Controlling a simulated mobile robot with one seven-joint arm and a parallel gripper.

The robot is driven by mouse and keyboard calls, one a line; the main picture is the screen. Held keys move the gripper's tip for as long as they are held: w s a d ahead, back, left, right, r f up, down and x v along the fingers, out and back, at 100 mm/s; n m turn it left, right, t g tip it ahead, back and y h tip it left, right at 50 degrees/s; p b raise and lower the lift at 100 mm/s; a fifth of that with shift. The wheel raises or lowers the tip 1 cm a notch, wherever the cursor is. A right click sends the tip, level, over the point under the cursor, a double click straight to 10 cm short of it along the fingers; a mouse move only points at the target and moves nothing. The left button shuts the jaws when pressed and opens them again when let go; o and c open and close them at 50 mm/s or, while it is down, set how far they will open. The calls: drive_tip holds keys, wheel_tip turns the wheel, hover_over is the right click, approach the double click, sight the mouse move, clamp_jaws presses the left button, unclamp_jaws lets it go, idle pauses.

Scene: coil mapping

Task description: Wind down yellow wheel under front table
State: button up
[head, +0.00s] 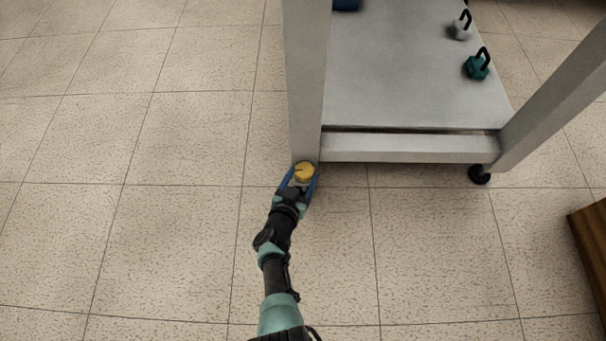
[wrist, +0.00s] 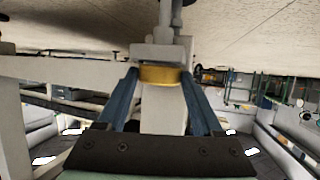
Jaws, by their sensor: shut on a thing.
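The yellow wheel (head: 305,172) is a small round disc at the foot of the front table's near left leg (head: 306,80). In the wrist view the yellow wheel (wrist: 160,75) is a short band, with a grey stem and bracket beside it. My gripper (head: 304,177) reaches it from below in the head view. Its two blue fingers stand on either side of the wheel and are shut on it. In the wrist view my gripper (wrist: 161,80) has a fingertip at each edge of the wheel. The far side of the wheel is hidden.
The table's lower shelf (head: 400,80) carries a teal weight (head: 477,66), a grey weight (head: 459,29) and a blue thing (head: 346,4). A black caster (head: 480,174) stands under the right leg. A brown wooden edge (head: 590,245) is at far right. The tiled floor left is clear.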

drive_tip(key=m+h+b, duration=0.1)
drive_tip(key=m+g+h+b, duration=0.1)
drive_tip(key=m+h, duration=0.1)
drive_tip(key=shift+w+a, duration=0.15)
drive_tip(key=shift+a, duration=0.25)
drive_tip(key=shift+m+g+h+b, duration=0.5)
drive_tip(key=shift+h+b, duration=0.1)
drive_tip(key=shift+b, duration=0.05)
drive_tip(key=o, duration=1.4)
drive_tip(key=shift+a, duration=0.1)
drive_tip(key=shift+c, duration=0.2)
drive_tip(key=shift+r, duration=0.1)
